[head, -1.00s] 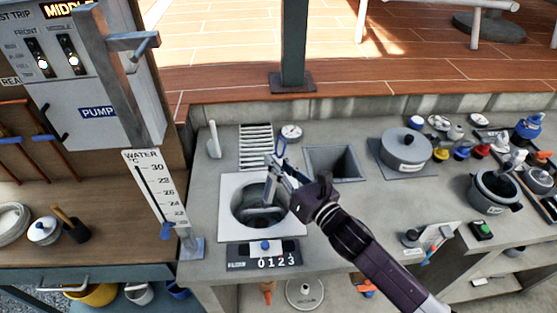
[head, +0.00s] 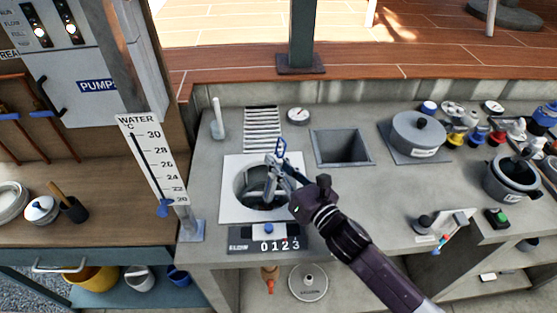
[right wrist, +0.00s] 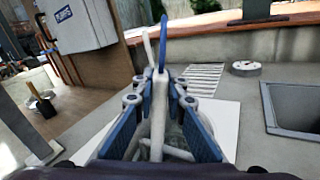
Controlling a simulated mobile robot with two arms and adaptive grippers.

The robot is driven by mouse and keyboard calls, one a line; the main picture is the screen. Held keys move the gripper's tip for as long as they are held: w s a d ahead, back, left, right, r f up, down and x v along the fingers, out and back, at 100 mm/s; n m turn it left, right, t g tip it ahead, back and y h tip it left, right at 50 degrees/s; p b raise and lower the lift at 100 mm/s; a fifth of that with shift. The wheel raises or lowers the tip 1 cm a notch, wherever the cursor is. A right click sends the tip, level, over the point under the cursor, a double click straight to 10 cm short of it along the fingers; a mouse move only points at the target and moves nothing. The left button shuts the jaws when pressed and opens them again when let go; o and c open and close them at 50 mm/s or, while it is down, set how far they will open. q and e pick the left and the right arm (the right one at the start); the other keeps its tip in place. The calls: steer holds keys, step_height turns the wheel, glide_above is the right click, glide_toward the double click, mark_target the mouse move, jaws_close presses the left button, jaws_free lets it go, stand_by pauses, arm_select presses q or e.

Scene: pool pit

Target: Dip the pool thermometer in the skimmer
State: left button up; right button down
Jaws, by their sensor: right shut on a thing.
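My right gripper (head: 272,172) is over the skimmer opening, pointing down and away. It is shut on the pool thermometer, whose blue loop (head: 282,148) sticks up above the fingers. In the right wrist view the white thermometer body (right wrist: 158,125) stands between the blue finger pads. The skimmer is a round dark well in a white square plate (head: 231,207) set in the counter. The thermometer's lower part is down at the well, partly hidden by the fingers; I cannot tell how deep it reaches. My left gripper is not in view.
A square basin (head: 342,147) lies right of the skimmer, and a lidded grey pot (head: 418,134) is beyond it. A slatted grate (head: 262,128) and a round gauge (head: 298,116) lie behind. A counter block reading 0123 (head: 265,243) is in front. A water scale board (head: 152,160) stands left.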

steer(key=shift+s+a+f+b, duration=0.1)
steer(key=shift+a+f+b, duration=0.15)
steer(key=shift+f+b, duration=0.6)
steer(key=shift+s+a+f+b, duration=0.15)
steer(key=shift+f+b, duration=0.35)
steer(key=shift+f, duration=0.55)
stand_by(4.7)
steer(key=shift+r+p, duration=5.85)
steer(key=shift+r, duration=0.4)
